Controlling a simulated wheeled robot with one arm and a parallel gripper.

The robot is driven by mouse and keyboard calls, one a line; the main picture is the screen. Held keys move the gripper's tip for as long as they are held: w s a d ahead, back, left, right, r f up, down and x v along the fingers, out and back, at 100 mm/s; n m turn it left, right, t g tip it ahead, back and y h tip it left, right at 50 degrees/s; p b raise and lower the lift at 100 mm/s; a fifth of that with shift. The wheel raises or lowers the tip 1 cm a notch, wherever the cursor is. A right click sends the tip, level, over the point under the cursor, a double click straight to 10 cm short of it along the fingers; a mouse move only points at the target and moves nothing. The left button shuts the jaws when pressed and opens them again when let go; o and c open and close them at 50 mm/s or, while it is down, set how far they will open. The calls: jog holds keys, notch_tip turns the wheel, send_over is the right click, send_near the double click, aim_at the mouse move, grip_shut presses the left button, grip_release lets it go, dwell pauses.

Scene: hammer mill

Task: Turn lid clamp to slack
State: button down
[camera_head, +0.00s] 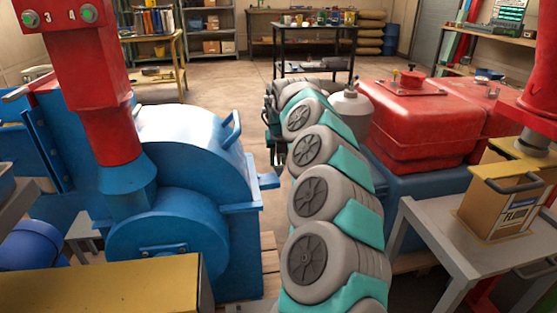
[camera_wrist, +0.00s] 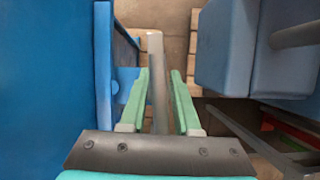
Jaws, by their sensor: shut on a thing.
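In the wrist view my gripper (camera_wrist: 160,75) has its two green fingers either side of a grey rod-like lever (camera_wrist: 155,43), which looks like the lid clamp's handle. The fingers are shut on it, and its rounded end sticks out beyond the fingertips. A blue bracket (camera_wrist: 125,82) juts from the blue wall left of the fingers. In the head view the blue mill (camera_head: 195,150) stands left of my arm, with a curved lid and a blue lid handle (camera_head: 231,130). My arm hides the clamp lever and most of the gripper there.
A red tank (camera_head: 420,130) on a blue base stands right of my arm. A grey stand (camera_head: 430,225) and a carton (camera_head: 500,200) are at the right. A red column (camera_head: 85,60) rises above the mill. Open floor lies behind, before a black table (camera_head: 312,50).

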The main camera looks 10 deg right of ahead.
jog(key=shift+s+d+f, duration=0.1)
jog(key=shift+f, duration=0.05)
dwell(0.4)
jog(key=shift+r+m+p, duration=0.2)
jog(key=shift+m+p, duration=0.2)
jog(key=shift+p, duration=0.4)
jog(key=shift+d+f+m+h+p, duration=0.1)
jog(key=shift+f+m+h+p, duration=0.15)
jog(key=shift+m+h+p, duration=0.1)
jog(key=c, duration=0.8)
grip_release()
jog(key=shift+c, duration=0.2)
jog(key=shift+r, duration=0.1)
jog(key=shift+r, duration=0.15)
